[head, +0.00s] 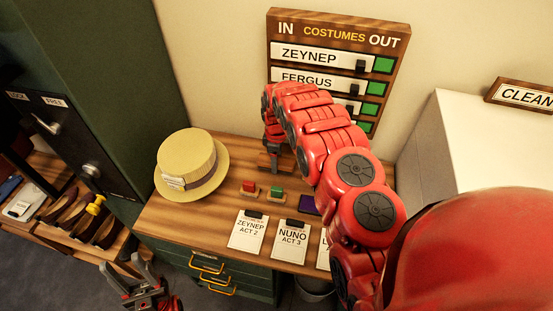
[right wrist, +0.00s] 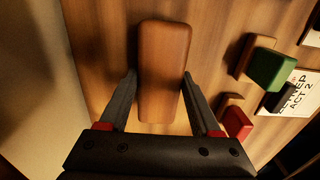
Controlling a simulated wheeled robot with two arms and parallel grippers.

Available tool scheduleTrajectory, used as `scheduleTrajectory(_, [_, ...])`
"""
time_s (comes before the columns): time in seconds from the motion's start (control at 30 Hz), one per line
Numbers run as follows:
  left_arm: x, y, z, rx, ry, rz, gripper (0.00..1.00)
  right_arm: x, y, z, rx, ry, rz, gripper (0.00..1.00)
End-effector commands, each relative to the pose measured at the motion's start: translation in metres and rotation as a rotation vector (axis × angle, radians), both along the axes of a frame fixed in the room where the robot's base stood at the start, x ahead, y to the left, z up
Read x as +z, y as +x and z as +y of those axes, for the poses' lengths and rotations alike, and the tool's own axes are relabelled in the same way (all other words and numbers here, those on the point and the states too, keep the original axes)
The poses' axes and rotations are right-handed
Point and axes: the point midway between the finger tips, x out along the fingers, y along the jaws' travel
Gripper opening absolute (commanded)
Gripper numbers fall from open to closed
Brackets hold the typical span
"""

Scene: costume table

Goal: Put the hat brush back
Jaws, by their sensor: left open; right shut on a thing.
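The hat brush (right wrist: 165,55) shows in the right wrist view as a smooth brown wooden block, seen from above. My right gripper (right wrist: 161,82) is shut on it, one finger against each long side. I cannot tell whether the brush rests on the table or is just above it; its underside is hidden. In the head view my right gripper (head: 276,165) is at the back of the wooden table (head: 185,225), below the costumes board, and the brush is largely hidden there. My left gripper (head: 145,285) is open and empty at the lower left, in front of the table.
A straw hat (head: 190,160) stands at the table's left. A red stamp (head: 249,187), a green stamp (head: 277,191) and name cards (head: 247,232) lie in front of my right gripper. The IN/OUT board (head: 340,60) is on the wall behind. A shelf (head: 60,235) is at left.

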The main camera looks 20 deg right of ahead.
Motion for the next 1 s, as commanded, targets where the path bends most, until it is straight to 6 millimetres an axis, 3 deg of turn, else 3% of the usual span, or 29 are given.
scheduleTrajectory(0.4, [-0.0018, 0.0000, 0.0000, 0.000, 0.000, 0.000, 0.50, -0.0089, -0.0008, -0.0001, -0.001, 0.000, 0.001, 0.20])
scheduleTrajectory(0.43, [-0.0017, 0.0000, 0.0000, 0.000, 0.000, 0.000, 0.50, -0.0089, -0.0009, -0.0002, -0.001, 0.000, 0.001, 0.66])
scheduleTrajectory(0.6, [-0.0008, 0.0000, 0.0000, 0.000, 0.000, 0.000, 0.50, -0.0076, -0.0007, -0.0002, -0.001, 0.000, 0.001, 0.94])
scheduleTrajectory(1.0, [-0.0006, 0.0001, 0.0000, 0.000, 0.000, 0.000, 0.50, -0.0010, 0.0005, -0.0002, -0.001, 0.000, -0.001, 0.94])
